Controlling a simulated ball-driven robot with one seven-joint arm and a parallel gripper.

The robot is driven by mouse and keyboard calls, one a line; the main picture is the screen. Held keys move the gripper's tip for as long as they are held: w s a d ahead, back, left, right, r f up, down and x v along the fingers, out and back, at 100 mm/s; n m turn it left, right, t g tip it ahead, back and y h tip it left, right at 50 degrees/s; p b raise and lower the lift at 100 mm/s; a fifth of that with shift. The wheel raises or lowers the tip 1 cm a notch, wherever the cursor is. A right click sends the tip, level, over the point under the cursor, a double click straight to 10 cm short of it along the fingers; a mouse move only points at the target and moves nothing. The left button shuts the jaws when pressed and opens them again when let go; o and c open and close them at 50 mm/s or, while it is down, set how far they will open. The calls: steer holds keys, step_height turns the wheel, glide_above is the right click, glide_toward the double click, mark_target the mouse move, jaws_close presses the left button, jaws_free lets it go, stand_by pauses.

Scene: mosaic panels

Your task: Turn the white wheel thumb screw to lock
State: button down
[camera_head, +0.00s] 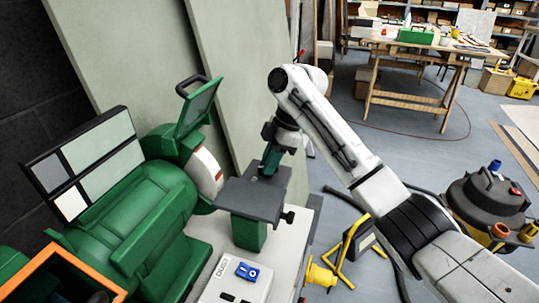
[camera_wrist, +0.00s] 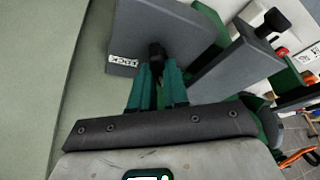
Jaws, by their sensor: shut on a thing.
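A green bench machine (camera_head: 150,210) carries a pale disc wheel (camera_head: 207,175) with a red mark. A grey table plate (camera_head: 275,190) stands to the right of the disc wheel on a green post. My gripper (camera_head: 271,161) points down at the far side of this plate. In the wrist view its two teal fingers (camera_wrist: 159,78) are shut on a small black thumb screw (camera_wrist: 157,50). The screw's lower part is hidden between the fingers. It sits in front of a grey plate (camera_wrist: 185,35) with a small white scale label (camera_wrist: 123,62). No white thumb screw shows.
A second black knob (camera_head: 288,216) sticks out below the plate and shows in the wrist view (camera_wrist: 274,20). A white box with a blue switch (camera_head: 247,271) is in front. Tall pale panels (camera_head: 235,70) stand close behind. A vacuum (camera_head: 490,205) stands on the floor at right.

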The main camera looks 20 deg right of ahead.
steer(key=m+p, duration=0.1)
steer(key=p, duration=0.1)
steer(key=m+t+p, duration=0.1)
steer(key=m+p, duration=0.1)
steer(key=shift+s+r+m, duration=0.15)
steer(key=shift+r+m, duration=0.15)
steer(key=m+t+h+p, duration=0.1)
steer(key=m+t+p, duration=0.1)
steer(key=m+p, duration=0.2)
steer(key=shift+a+m+p, duration=0.1)
steer(key=shift+m+p, duration=0.2)
steer(key=shift+p, duration=0.55)
steer(key=m+h+p, duration=0.1)
steer(key=m+p, duration=0.2)
steer(key=shift+f+m+t, duration=0.1)
steer(key=shift+m+t, duration=0.2)
steer(key=shift+t, duration=0.1)
steer(key=shift+f+m+t+h+p, duration=0.1)
steer(key=shift+m+t+h+p, duration=0.5)
steer(key=shift+m+p, duration=1.05)
steer(key=shift+m+h+b, duration=0.3)
steer(key=shift+m, duration=0.25)
steer(key=c, duration=1.1)
jaws_free()
steer(key=shift+a+f, duration=0.1)
steer(key=shift+g, duration=0.3)
steer(key=b+v, duration=0.1)
steer(key=v, duration=1)
steer(key=shift+f, duration=0.1)
